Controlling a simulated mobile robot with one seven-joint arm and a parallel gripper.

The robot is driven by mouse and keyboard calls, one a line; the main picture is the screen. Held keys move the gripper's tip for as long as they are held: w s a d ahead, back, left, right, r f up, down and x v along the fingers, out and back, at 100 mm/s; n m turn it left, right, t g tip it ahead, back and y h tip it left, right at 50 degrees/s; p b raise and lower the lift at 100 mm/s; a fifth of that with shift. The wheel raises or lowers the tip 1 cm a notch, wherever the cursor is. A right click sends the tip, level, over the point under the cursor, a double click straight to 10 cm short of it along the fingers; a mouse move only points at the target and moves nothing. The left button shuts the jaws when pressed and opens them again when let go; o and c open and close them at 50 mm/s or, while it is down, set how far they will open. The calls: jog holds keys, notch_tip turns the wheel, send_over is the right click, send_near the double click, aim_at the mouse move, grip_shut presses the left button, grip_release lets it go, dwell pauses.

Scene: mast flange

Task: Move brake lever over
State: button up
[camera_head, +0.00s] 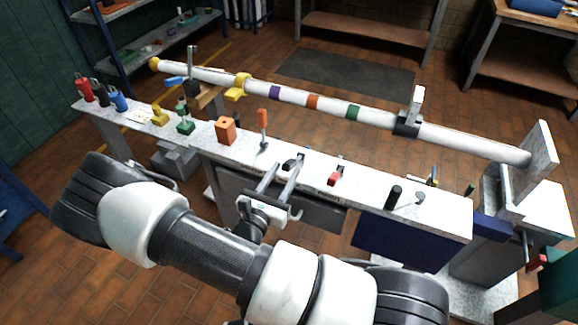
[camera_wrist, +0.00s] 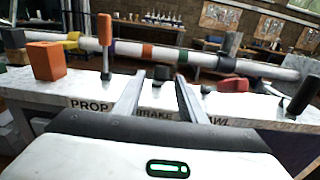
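A low black-topped lever (camera_wrist: 162,73) stands above the word BRAKE on the bench's front label in the wrist view. Its dark knob (camera_head: 289,164) shows in the head view, partly hidden by a finger. My gripper (camera_head: 285,168) reaches over the bench's front edge. Its two grey fingers (camera_wrist: 160,80) are apart, with the black knob between or just beyond their tips. A gap shows on both sides, and I cannot see any contact. An orange-handled lever (camera_head: 262,120) stands upright to the left, above the word PROP.
A red-handled lever (camera_head: 335,177) lies low to the right. A black upright handle (camera_head: 393,196) stands farther right. An orange block (camera_head: 226,130) stands left on the bench (camera_head: 330,212). A white mast (camera_head: 325,106) with coloured bands runs along behind.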

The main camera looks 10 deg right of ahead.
aim_at(294, 161)
jog(key=shift+x, duration=2)
grip_shut()
